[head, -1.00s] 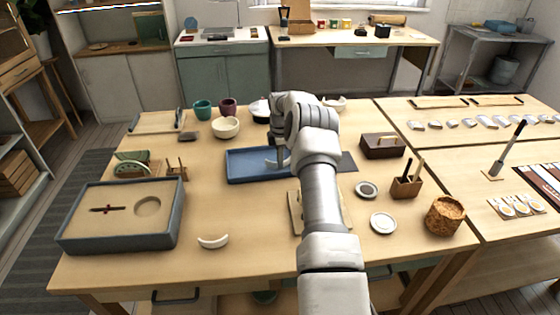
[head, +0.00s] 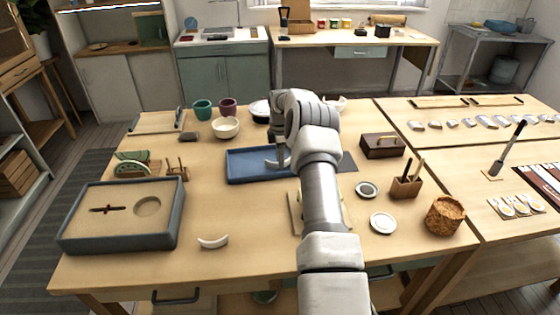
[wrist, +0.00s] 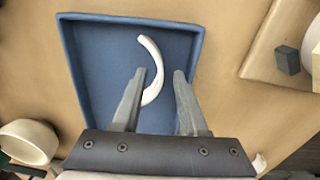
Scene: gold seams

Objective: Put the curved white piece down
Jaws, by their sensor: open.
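A curved white piece (wrist: 153,65) lies on the floor of the blue tray (wrist: 95,65), as the wrist view shows. In the head view the tray (head: 245,168) is at mid-table, and the piece (head: 271,163) shows partly beside my gripper (head: 281,160). In the wrist view my gripper (wrist: 159,74) is open, its fingertips apart over the tray. The left finger overlaps the lower part of the piece. Whether that finger touches it I cannot tell. Another curved white piece (head: 213,242) lies on the front of the table.
A sand-filled box (head: 75,235) stands at the left. A cream bowl (head: 225,128) and two cups stand behind the tray. A brown box (head: 382,146), a tool holder (head: 406,187) and a cork-like pot (head: 445,215) are to the right.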

